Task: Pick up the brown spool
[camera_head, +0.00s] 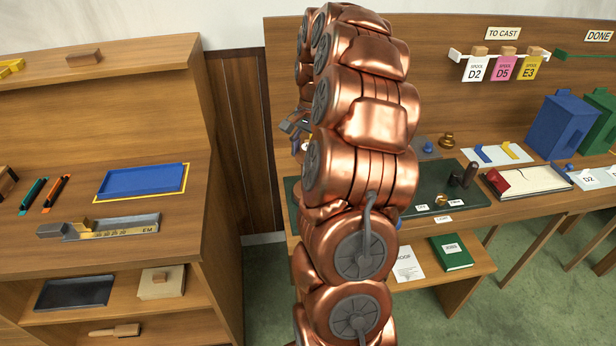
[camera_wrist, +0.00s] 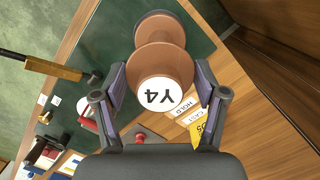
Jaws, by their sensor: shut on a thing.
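The brown spool (camera_wrist: 158,62) is in the middle of the wrist view, with a round white end label that reads Y4, upside down in this view. My gripper (camera_wrist: 160,82) has one finger on each side of the spool's near end and is shut on it. The spool's far end is over the dark green mat (camera_wrist: 110,28); I cannot tell whether it touches it. In the head view, my copper-coloured arm hides most of the gripper, and the spool is not clearly seen.
The green mat (camera_head: 427,206) lies on the bench, with a dark upright handle (camera_head: 468,175) on it. In the wrist view, a brass bar with a dark handle (camera_wrist: 55,68) is at the left, and HOLD and CAST labels (camera_wrist: 182,108) lie near the spool. A blue tray (camera_head: 143,181) is on the left bench.

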